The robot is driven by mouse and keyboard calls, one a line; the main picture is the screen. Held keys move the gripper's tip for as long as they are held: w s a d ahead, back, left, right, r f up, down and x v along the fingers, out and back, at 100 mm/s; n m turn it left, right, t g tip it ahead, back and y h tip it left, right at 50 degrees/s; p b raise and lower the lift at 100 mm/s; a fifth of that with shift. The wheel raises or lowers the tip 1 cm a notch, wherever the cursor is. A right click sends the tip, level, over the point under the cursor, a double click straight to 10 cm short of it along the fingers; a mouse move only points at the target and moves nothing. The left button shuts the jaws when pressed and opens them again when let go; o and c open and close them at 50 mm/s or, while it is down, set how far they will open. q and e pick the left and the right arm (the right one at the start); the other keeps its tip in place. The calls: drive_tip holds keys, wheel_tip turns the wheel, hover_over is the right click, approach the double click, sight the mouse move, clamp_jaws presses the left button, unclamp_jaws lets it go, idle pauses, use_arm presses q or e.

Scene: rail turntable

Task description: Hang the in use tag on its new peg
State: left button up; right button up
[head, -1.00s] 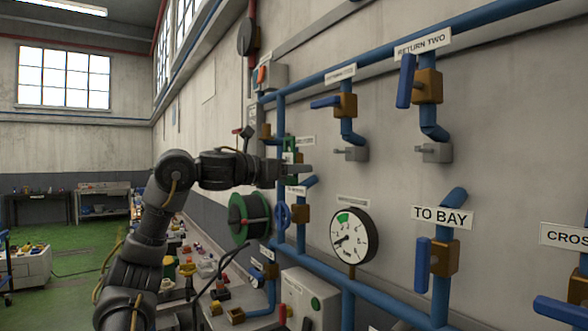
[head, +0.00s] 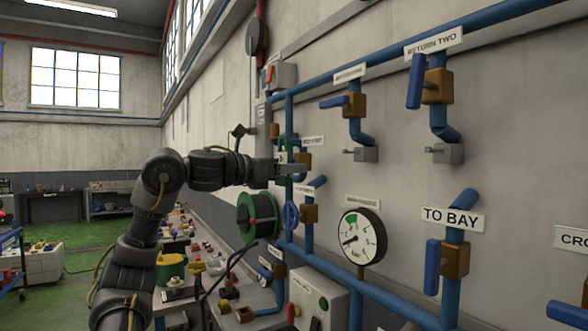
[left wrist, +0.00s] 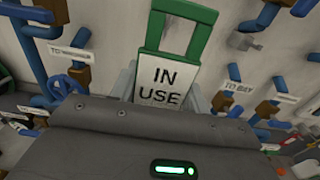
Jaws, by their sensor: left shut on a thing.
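The in use tag shows in the left wrist view as a white plate (left wrist: 163,86) lettered IN USE, with an open green frame above it. My left gripper (left wrist: 167,97) is shut on the plate, one finger at each side. In the head view the left gripper (head: 292,170) is in front of the wall pipes, and the green of the tag (head: 284,150) shows just above it. The frame looks upright; whether it touches anything behind it I cannot tell. Grey fittings with short prongs stick out at the wall (head: 362,154) and (head: 445,153). My right gripper is not in view.
Blue pipes (head: 400,58) with valves and levers cover the wall. A pressure gauge (head: 361,237), a green reel (head: 258,218) and a grey box (head: 316,299) stand out below. A cluttered bench (head: 190,262) runs along the wall. Open floor lies at left.

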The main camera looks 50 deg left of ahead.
use_arm(q)
drive_tip(key=shift+s+a+r, duration=0.1)
drive_tip(key=shift+s, duration=1.4)
